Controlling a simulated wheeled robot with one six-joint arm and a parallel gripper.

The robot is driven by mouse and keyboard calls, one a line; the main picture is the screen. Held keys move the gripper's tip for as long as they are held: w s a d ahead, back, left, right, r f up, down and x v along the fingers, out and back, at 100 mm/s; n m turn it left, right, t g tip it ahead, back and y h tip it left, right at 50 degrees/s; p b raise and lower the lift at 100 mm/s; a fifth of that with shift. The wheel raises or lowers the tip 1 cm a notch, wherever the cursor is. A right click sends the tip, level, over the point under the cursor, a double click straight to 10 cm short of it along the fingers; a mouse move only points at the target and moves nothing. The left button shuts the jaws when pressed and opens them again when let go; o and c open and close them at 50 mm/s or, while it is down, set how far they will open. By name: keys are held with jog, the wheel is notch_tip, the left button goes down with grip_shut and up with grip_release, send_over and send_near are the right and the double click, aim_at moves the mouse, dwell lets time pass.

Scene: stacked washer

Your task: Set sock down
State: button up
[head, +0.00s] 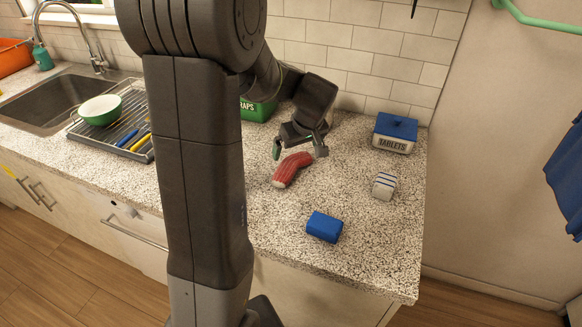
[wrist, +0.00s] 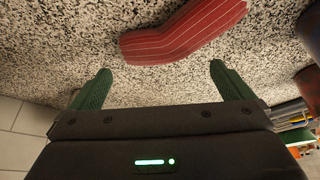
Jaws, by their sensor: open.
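A red striped sock (head: 291,170) lies on the speckled countertop (head: 285,228) in the head view. It also shows in the wrist view (wrist: 185,32), beyond my fingertips. My gripper (head: 300,150) is just behind the sock in the head view. In the wrist view its two green fingers (wrist: 158,85) are spread apart with only countertop between them. The sock appears clear of both fingers, and the gripper is empty.
A blue block (head: 324,227) and a white striped bundle (head: 384,186) lie on the counter. A blue-lidded tablets box (head: 394,133) stands at the back right. A green scraps container (head: 259,108) is behind my arm. A dish rack (head: 112,128) and sink (head: 52,100) are left.

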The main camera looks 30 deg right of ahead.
aim_at(295, 156)
jog(key=shift+p+x, duration=0.35)
jog(key=shift+x, duration=1.8)
jog(key=shift+d, duration=0.15)
jog(key=shift+s, duration=0.1)
jog(key=c, duration=1)
jog(key=shift+o, duration=0.2)
jog(key=shift+r, duration=0.65)
grip_shut()
notch_tip(295, 156, up, 9)
jog(key=shift+f+b, duration=0.15)
jog(key=shift+b, duration=0.25)
